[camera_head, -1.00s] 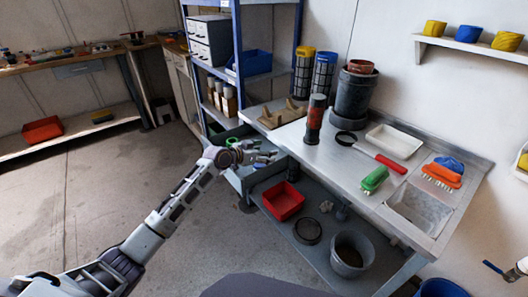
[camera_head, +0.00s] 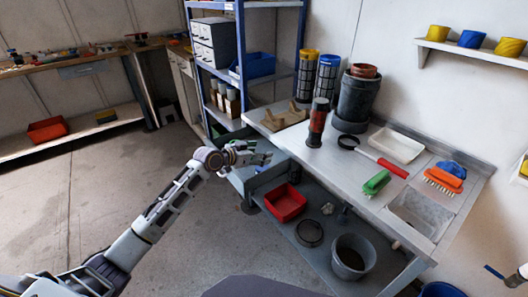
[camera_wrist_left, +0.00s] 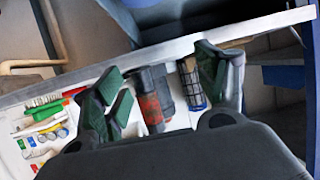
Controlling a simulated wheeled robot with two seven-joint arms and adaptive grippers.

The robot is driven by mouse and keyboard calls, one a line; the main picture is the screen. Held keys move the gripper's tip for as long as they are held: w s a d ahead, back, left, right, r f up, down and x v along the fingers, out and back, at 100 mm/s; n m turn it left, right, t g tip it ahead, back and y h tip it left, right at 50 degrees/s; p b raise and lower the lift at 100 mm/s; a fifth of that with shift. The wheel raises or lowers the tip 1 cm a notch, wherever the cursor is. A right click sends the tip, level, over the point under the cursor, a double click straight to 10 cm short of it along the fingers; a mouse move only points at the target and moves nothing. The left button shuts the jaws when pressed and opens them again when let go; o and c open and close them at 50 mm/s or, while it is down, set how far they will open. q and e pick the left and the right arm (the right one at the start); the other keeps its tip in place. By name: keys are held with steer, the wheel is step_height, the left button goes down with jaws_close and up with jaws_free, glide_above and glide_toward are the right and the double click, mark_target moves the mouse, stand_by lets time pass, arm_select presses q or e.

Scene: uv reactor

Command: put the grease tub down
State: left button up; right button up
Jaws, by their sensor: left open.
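I cannot pick out the grease tub with certainty in either view. My left gripper (camera_head: 258,156) is in the middle of the head view, above and beside the open drawer (camera_head: 259,178) at the bench's left end. In the left wrist view its green-padded fingers (camera_wrist_left: 155,95) are spread apart, with no held object visible between them. Beyond them lie a red and black tool (camera_wrist_left: 151,97) and a dark cylinder with a blue end (camera_wrist_left: 191,83). My right gripper cannot be made out.
The bench top (camera_head: 335,165) holds a red and black cylinder (camera_head: 317,122), dark stacked pots (camera_head: 356,98), a white tray (camera_head: 396,145) and brushes. A red bin (camera_head: 285,203) and a grey bucket (camera_head: 352,257) stand on its lower shelf. Blue shelving (camera_head: 241,60) rises behind the drawer.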

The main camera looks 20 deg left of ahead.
arm_select(q)
steer(key=p+v, duration=0.1)
steer(key=v, duration=0.6)
steer(key=shift+s+r, duration=0.15)
steer(key=shift+s, duration=0.15)
arm_select(e)
steer(key=shift+s+d+f, duration=0.1)
steer(key=shift+d+f, duration=0.15)
steer(key=shift+f, duration=0.75)
steer(key=shift+s+d+f, duration=0.1)
steer(key=shift+d+f, duration=0.1)
steer(key=shift+f, duration=0.75)
